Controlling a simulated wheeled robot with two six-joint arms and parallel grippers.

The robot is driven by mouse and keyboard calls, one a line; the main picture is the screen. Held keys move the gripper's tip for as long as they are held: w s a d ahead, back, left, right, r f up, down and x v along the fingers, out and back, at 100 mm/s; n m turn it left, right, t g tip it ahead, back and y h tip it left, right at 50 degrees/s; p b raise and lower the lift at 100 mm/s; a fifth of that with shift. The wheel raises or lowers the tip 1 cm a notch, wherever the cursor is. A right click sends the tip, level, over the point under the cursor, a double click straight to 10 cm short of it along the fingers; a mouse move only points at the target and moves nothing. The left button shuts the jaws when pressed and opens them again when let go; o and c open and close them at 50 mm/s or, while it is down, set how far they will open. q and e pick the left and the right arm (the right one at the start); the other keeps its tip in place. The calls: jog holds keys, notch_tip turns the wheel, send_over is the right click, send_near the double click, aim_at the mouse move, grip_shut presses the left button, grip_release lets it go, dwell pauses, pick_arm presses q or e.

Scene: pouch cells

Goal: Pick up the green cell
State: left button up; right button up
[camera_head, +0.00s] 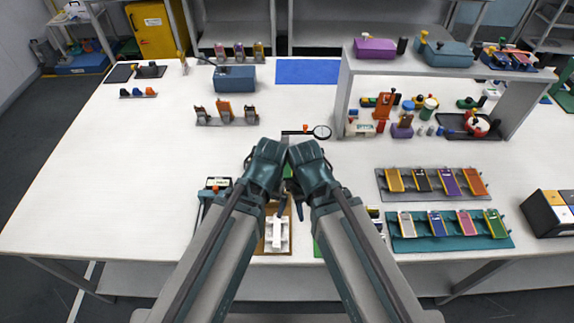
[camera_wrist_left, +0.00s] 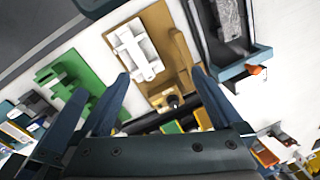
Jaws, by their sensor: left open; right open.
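The green cell (camera_head: 495,223) lies at the right end of the teal tray (camera_head: 450,244), beside pink, blue and grey cells, at the right front of the table. My right gripper (camera_head: 299,206) is open near the table's middle front, well to the left of that tray. My left gripper is mostly hidden behind its own wrist in the head view. In the left wrist view its fingers (camera_wrist_left: 160,76) are spread, with nothing held between them. They are over a brown board (camera_wrist_left: 184,60) with a white fixture (camera_wrist_left: 135,48). The green cell is not recognisable in the wrist view.
A grey tray (camera_head: 430,197) of several cells lies behind the teal one. A raised shelf (camera_head: 450,73) stands at the back right. A black box (camera_head: 545,218) sits at the right edge. The left front of the table is clear.

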pick_arm(q)
jog(key=w+d+r+n+h+p, duration=0.1)
jog(key=w+d+r+n+p, duration=0.15)
jog(key=w, duration=1.05)
jog(key=w+d+r+n+p, duration=0.1)
jog(key=w+d+n, duration=0.15)
jog(key=w, duration=0.95)
jog(key=shift+m, duration=0.4)
jog(key=f+b, duration=0.9)
jog(key=shift+d, duration=0.2)
pick_arm(e)
jog(key=f, duration=0.3)
jog(key=a+f, duration=0.1)
jog(key=f, duration=0.1)
jog(key=shift+s+f, duration=0.2)
pick_arm(q)
jog(key=f+b, duration=0.5)
jog(key=shift+s+f, duration=0.15)
jog(key=shift+s, duration=0.15)
pick_arm(e)
notch_tip(320, 180, down, 5)
jog(key=shift+f, duration=0.15)
pick_arm(q)
jog(key=shift+a, duration=0.1)
jog(key=c, duration=1.3)
